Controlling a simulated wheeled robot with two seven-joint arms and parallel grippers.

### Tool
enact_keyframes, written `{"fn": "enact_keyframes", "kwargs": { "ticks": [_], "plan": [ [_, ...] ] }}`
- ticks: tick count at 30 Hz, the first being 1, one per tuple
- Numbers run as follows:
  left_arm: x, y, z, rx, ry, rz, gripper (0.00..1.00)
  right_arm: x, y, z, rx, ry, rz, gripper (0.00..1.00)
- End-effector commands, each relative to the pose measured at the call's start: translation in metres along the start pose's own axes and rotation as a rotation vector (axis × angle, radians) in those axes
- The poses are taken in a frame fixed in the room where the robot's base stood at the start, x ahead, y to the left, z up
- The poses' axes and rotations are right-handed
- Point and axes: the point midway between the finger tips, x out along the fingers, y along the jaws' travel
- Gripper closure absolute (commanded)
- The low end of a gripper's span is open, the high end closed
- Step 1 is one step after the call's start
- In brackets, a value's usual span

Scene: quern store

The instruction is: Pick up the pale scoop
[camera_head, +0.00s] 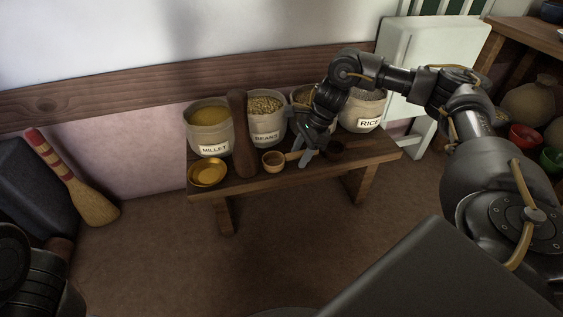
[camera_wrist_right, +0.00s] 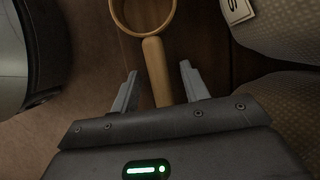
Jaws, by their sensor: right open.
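The pale scoop (camera_head: 273,161) lies near the front edge of the low wooden bench (camera_head: 276,179), its handle pointing right toward my right gripper. In the right wrist view, the scoop's round cup (camera_wrist_right: 119,20) is at the top and its straight handle (camera_wrist_right: 155,62) runs down between the fingers. My right gripper (camera_head: 307,157) is open and pointed down at the handle end. In the right wrist view, its two fingers (camera_wrist_right: 159,76) stand either side of the handle, with a gap on each side. Whether they are down at handle height I cannot tell. My left gripper is out of view.
Sacks labelled MILLET (camera_head: 209,133), BEANS (camera_head: 266,119) and RICE (camera_head: 362,108) stand along the bench's back, another partly hidden by my arm. A brown wooden pestle (camera_head: 241,140) stands left of the scoop. A brass bowl (camera_head: 207,174) and a dark scoop-like thing (camera_head: 334,147) flank it.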

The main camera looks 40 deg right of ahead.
Motion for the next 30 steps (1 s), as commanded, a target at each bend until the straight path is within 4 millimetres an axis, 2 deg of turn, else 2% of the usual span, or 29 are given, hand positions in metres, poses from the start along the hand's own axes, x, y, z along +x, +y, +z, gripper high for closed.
{"fn": "enact_keyframes", "kwargs": {
  "ticks": [6, 15, 17, 30],
  "plan": [
    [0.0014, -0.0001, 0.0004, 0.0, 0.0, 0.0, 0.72, 0.0029, 0.0002, -0.0011, 0.0, 0.0, 0.001, 0.55],
    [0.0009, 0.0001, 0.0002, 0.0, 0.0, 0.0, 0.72, 0.0027, 0.0, -0.001, 0.0, 0.0, 0.0, 0.94],
    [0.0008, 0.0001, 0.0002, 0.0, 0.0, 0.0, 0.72, 0.0027, 0.0, -0.001, 0.0, 0.0, 0.0, 1.0],
    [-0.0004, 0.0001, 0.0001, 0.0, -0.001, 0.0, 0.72, -0.0024, -0.0005, 0.0012, -0.001, -0.001, -0.001, 1.0]
  ]
}}
